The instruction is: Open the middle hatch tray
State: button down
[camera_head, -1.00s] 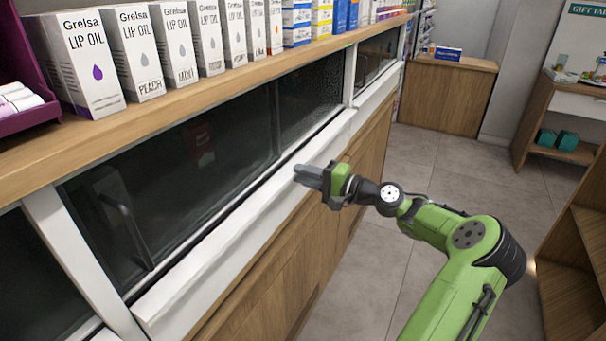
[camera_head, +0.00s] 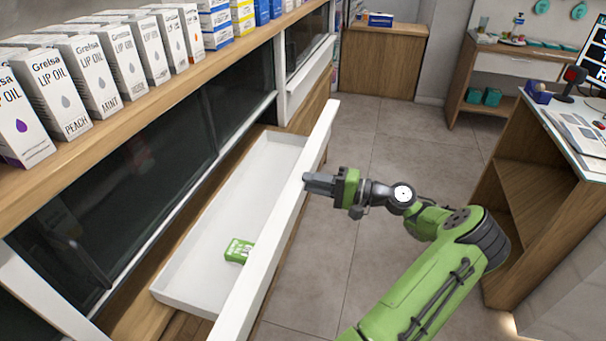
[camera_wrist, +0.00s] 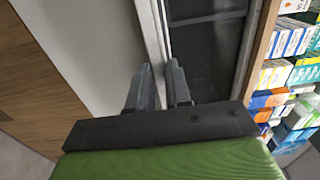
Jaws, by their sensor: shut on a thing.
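The middle hatch tray (camera_head: 205,262) is a white drawer slid out from the counter below the dark glass panel. Its long white front (camera_head: 262,260) stands away from the counter. A small green-and-white box (camera_head: 239,250) lies inside. My gripper (camera_head: 306,182) is at the tray's front, toward its far end, shut on the front's upper edge. In the wrist view my two grey fingers (camera_wrist: 160,92) are on either side of a white edge; the exact contact is hard to see there.
Lip oil boxes (camera_head: 85,75) line the wooden shelf above the tray. A wooden counter (camera_head: 545,190) stands to the right behind my arm. Grey floor tiles (camera_head: 400,150) lie clear between the counters. A closed white hatch front (camera_head: 305,80) is further along.

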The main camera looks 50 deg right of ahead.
jog(key=shift+s+d, duration=0.1)
jog(key=shift+s, duration=0.2)
jog(key=shift+f, duration=0.1)
jog(key=c, duration=1.1)
grip_release()
jog(key=shift+o, duration=0.2)
jog(key=p+v, duration=0.2)
jog(key=v, duration=1.3)
jog(key=shift+s+p, duration=0.4)
jog(key=shift+d, duration=0.1)
